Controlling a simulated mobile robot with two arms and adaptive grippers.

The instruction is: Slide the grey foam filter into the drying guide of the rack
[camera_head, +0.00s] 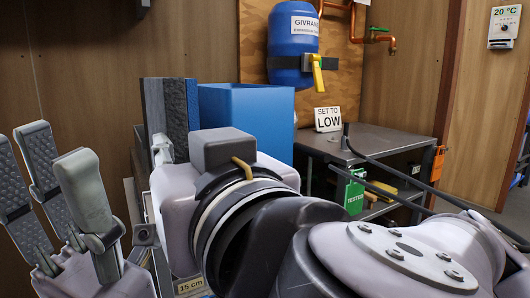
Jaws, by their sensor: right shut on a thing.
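My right gripper (162,148) reaches in from the right and is shut on the grey foam filter (153,104), an upright grey slab at its far side. A darker textured face (175,118) shows just right of it; I cannot tell whether it is the same piece. The gripper's body and my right arm hide the filter's lower part. My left gripper (60,190) is at the lower left, open and empty, its fingers spread upward. The rack and its drying guide cannot be made out clearly behind my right gripper.
A blue box-like thing (262,118) stands right behind my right gripper. A grey metal table (390,152) holds a "SET TO LOW" sign (328,119), with a green tag (355,194) at its front. A blue tank (292,42) hangs on the wall.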

